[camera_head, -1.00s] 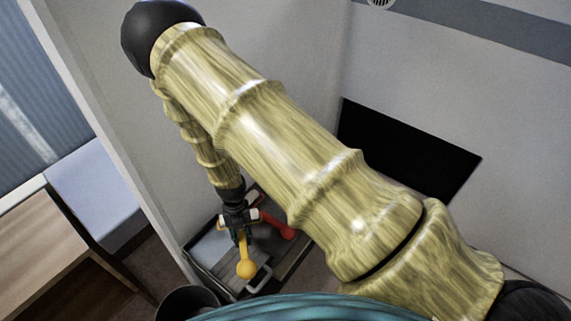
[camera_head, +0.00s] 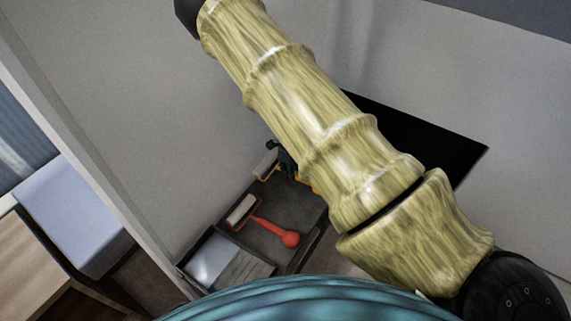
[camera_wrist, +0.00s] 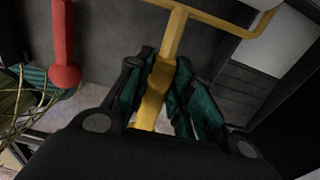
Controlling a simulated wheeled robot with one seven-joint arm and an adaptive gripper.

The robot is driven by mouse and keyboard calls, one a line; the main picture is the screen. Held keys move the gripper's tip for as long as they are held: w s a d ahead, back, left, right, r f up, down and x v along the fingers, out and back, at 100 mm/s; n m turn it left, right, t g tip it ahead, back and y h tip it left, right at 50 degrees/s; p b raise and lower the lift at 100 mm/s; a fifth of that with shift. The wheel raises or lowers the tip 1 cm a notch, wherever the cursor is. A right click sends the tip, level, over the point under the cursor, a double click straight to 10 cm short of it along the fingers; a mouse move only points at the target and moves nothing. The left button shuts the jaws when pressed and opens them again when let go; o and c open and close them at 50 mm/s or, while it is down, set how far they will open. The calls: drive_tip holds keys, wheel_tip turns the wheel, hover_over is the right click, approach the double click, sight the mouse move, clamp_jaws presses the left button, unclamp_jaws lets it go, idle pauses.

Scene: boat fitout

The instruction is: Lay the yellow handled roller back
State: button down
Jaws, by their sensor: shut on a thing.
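The yellow handled roller is held in my gripper (camera_wrist: 160,85). The roller is over the far end of a dark tray (camera_head: 297,212). I cannot tell whether it touches the tray.
A red handled roller (camera_head: 280,234) with a pale sleeve lies in the dark tray, nearer me. Its red handle (camera_wrist: 63,50) is at the left in the wrist view. A paint tray (camera_head: 205,262) is at the near left end. Walls stand close behind and to the left.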

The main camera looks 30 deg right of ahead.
drive_tip(key=shift+w+d+f+n+b, duration=0.3)
drive_tip(key=shift+w+d+f+b, duration=0.1)
drive_tip(key=shift+w+f+b, duration=0.15)
drive_tip(key=shift+s+f+b, duration=0.1)
drive_tip(key=shift+f+b, duration=2.85)
drive_tip(key=shift+f, duration=2.05)
drive_tip(key=c, duration=1.2)
unclamp_jaws()
drive_tip(key=shift+o, duration=0.2)
drive_tip(key=shift+r, duration=0.1)
